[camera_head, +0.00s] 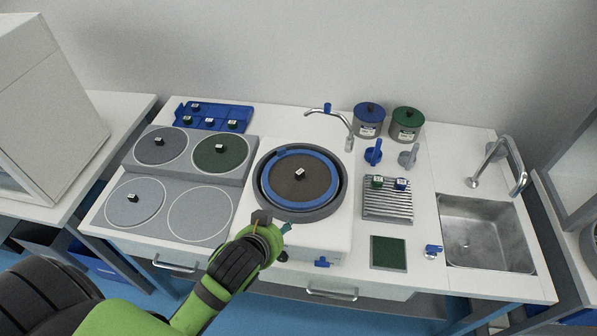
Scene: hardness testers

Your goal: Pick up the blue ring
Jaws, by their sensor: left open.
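The blue ring (265,180) lies around a brown disc (302,171) on the round dark-rimmed polishing wheel (344,182) in the middle of the bench. My left gripper (275,222) comes in from the lower left on a green and black arm. It is open and empty, near the front left edge of the wheel, apart from the blue ring as far as I can see. My right gripper is not in view.
Left of the wheel is a grey panel (172,219) with several round discs. A blue rack (212,112) stands behind it. A faucet (335,120) reaches towards the wheel from behind. To the right are two lidded pots, a ribbed tray (388,207) and a sink (490,235).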

